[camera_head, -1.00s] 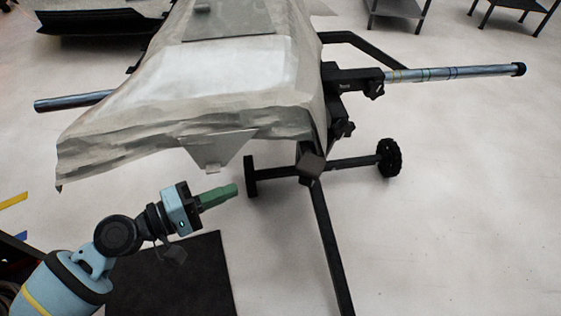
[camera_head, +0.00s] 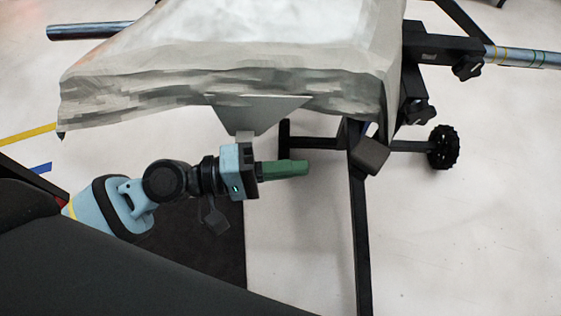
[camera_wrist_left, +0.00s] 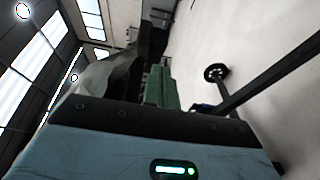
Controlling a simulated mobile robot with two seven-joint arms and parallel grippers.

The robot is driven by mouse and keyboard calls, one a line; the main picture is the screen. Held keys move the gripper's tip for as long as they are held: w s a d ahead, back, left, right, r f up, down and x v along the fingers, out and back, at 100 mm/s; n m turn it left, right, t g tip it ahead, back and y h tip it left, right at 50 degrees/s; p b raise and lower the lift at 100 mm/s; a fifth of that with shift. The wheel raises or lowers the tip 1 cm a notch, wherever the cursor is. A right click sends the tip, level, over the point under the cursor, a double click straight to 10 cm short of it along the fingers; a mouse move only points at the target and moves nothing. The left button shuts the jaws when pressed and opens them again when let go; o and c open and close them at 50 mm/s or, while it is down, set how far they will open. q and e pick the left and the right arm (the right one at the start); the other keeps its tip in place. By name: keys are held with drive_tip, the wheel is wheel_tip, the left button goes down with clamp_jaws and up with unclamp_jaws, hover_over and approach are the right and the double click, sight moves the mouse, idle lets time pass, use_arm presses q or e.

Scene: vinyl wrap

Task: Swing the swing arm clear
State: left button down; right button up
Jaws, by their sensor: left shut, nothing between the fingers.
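A stand with black beams holds a wrapped panel (camera_head: 240,50). A silver tube (camera_head: 520,57) with coloured bands, which may be the swing arm, sticks out right from a black clamp block (camera_head: 440,45). Another silver tube (camera_head: 90,30) sticks out at the left. My left gripper (camera_head: 305,168) has green fingers, shut and empty, pointing right in front of the stand, just left of the black upright and its angled block (camera_head: 370,155). The fingers also show in the left wrist view (camera_wrist_left: 158,85). My right gripper is not in view.
A black wheel (camera_head: 444,147) sits on the stand's right foot. A long black leg (camera_head: 361,240) runs toward the front. A grey triangular flap (camera_head: 258,112) hangs above my gripper. A dark mat (camera_head: 200,250) lies on the floor. The floor at right is clear.

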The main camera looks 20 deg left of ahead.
use_arm(q)
drive_tip(key=p+x, duration=0.1)
drive_tip(key=x, duration=0.5)
drive_tip(key=shift+d, duration=0.2)
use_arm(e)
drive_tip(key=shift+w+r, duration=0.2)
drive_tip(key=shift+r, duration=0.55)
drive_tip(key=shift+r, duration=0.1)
